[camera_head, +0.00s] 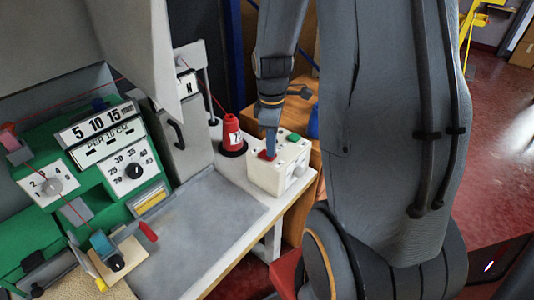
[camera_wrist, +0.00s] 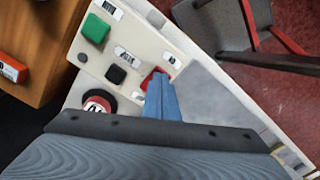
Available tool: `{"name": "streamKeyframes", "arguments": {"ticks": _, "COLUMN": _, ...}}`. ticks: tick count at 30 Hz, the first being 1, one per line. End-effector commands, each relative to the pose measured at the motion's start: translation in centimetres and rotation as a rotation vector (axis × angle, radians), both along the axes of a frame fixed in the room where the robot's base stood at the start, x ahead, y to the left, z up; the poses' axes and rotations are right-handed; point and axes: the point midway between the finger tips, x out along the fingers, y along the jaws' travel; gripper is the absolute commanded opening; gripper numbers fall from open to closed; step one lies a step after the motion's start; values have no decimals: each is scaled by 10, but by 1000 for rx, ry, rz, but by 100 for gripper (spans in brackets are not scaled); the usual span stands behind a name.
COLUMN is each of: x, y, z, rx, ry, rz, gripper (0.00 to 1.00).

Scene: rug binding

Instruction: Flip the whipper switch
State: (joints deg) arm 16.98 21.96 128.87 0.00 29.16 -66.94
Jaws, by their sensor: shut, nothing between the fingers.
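A white control box (camera_head: 270,178) stands on the table's right end. Its top carries a green button (camera_wrist: 95,29), a small black switch (camera_wrist: 115,74) and a red button (camera_wrist: 150,77), each with a small label too small to read. I cannot tell which one is labelled for the whipper. My gripper (camera_wrist: 158,84) is shut and empty, its blue fingers together. The fingertips point down at the red button and cover part of it in the wrist view; they seem to be on or just above it. In the head view my gripper (camera_head: 270,147) stands over the box's left part.
A red thread cone (camera_head: 232,134) stands on a black base left of the box. A green sewing machine (camera_head: 95,165) with dials fills the left. The grey plate (camera_head: 205,220) is clear in front. A wooden cabinet (camera_head: 307,108) stands behind the box.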

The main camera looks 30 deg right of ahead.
Motion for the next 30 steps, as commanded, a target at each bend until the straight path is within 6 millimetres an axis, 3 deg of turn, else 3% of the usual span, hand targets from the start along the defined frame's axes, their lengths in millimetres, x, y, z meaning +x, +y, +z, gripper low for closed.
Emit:
{"name": "streamKeyframes", "arguments": {"ticks": 14, "x": 0, "y": 0, "z": -2, "rx": 0, "ry": 0, "rz": 0, "gripper": 0}}
{"name": "streamKeyframes", "arguments": {"ticks": 30, "x": -1, "y": 0, "z": 36, "rx": 0, "ry": 0, "rz": 0, "gripper": 0}}
